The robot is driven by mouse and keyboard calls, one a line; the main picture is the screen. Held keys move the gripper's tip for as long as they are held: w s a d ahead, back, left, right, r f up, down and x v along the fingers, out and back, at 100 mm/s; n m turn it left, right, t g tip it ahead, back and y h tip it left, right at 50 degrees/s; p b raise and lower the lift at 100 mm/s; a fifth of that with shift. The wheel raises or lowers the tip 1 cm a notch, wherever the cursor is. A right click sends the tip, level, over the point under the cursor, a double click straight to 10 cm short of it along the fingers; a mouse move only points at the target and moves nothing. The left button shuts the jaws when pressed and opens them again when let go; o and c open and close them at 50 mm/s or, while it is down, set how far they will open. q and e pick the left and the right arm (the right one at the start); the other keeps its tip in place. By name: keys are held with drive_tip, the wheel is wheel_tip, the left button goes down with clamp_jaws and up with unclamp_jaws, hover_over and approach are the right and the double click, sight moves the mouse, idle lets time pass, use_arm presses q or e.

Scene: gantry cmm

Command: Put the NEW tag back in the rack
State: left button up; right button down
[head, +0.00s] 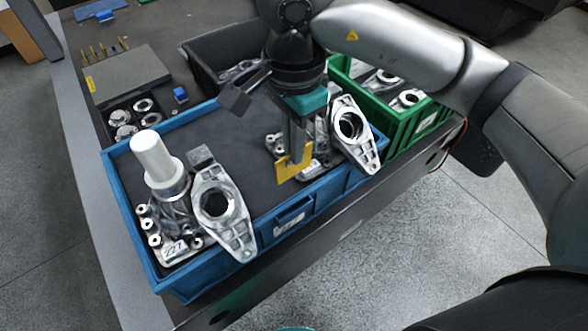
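A yellow tag (294,168) hangs below my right gripper (297,146), over the right half of the blue crate. The fingers look shut on its upper part and hide some of it. No lettering is readable on the tag, so I cannot tell that it is the NEW one. I cannot pick out the rack for certain. A row of brass-coloured pins (101,52) stands at the back left. My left gripper is not in view.
The blue crate (284,218) holds metal castings and a white cylinder (156,157) standing tall at its left. A green crate (402,128) with metal parts is at right, and a dark bin (205,66) behind. A grey block (128,75) and small blue block (180,94) lie left.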

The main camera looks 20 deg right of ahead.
wheel_tip(320, 180, up, 6)
drive_tip(key=shift+r+p, duration=0.1)
drive_tip(key=shift+p, duration=0.35)
wheel_tip(320, 180, up, 4)
drive_tip(key=p, duration=0.2)
drive_tip(key=shift+r+p, duration=0.15)
drive_tip(key=shift+p, duration=0.25)
